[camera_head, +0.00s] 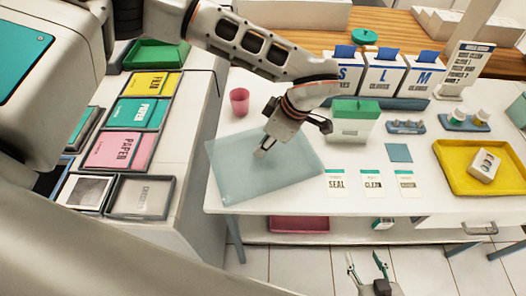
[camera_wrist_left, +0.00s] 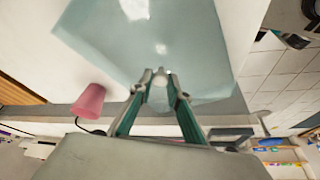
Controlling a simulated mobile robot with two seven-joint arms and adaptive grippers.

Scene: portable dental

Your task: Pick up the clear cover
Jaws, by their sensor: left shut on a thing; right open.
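The clear cover (camera_head: 233,172) is a pale, see-through bluish sheet at the left end of the white table, its left corner reaching past the table edge. My left gripper (camera_head: 262,153) comes down onto its middle and is shut on it. In the left wrist view, the fingertips (camera_wrist_left: 158,76) meet on the cover (camera_wrist_left: 190,45), which fills the upper middle. I cannot tell whether the cover touches the table or is slightly above it. My right gripper (camera_head: 370,272) is open and empty at the bottom, below the table's front edge.
A pink cup (camera_head: 239,101) stands just behind the cover; it also shows in the left wrist view (camera_wrist_left: 89,101). A green-lidded box (camera_head: 353,125) is to the right. Several label cards (camera_head: 372,181) and a yellow tray (camera_head: 450,181) lie farther right. Paper trays (camera_head: 127,152) line the left counter.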

